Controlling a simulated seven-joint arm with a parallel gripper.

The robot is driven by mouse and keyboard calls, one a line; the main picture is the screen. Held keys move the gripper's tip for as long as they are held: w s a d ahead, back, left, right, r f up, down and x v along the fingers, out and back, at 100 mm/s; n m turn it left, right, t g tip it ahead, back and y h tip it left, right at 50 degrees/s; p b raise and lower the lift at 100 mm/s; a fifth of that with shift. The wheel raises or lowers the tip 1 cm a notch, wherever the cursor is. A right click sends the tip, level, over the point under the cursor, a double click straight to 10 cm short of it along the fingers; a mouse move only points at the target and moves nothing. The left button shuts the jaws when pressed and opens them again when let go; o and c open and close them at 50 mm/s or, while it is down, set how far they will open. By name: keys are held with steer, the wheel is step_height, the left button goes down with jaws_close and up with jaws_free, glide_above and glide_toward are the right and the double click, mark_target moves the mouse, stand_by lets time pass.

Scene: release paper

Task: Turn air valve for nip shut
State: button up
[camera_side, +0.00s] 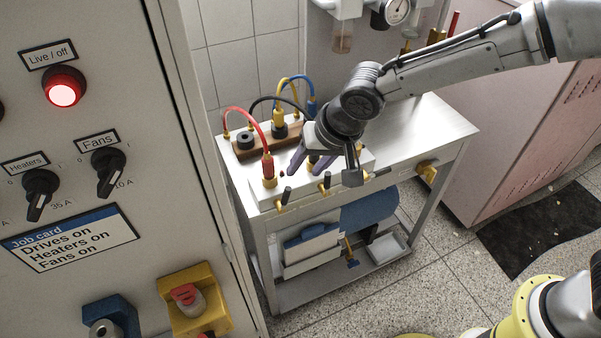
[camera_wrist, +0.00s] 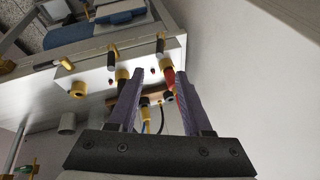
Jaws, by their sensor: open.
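A white valve block (camera_side: 260,190) lies along the front of a steel bench. Small brass valves with dark levers stick out of its front face, one at the left (camera_side: 286,195) and one near the middle (camera_side: 325,182). The wrist view shows the levers in a row, one at the right (camera_wrist: 160,46) and one at the left (camera_wrist: 112,54). No label tells which is the nip valve. My gripper (camera_side: 310,163) hangs over the block with purple fingers apart and nothing between them. It also shows in the wrist view (camera_wrist: 159,78), with the fingertips near the red hose's fitting.
A red hose (camera_side: 266,133) rises from the block, with black, yellow and blue hoses (camera_side: 310,88) behind. A brass fitting (camera_side: 427,170) is at the bench's right. A grey control panel (camera_side: 120,60) stands at the left. The bench top at right (camera_side: 425,125) is clear.

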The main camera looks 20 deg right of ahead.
steer(key=shift+s+r, duration=0.15)
steer(key=shift+r, duration=0.05)
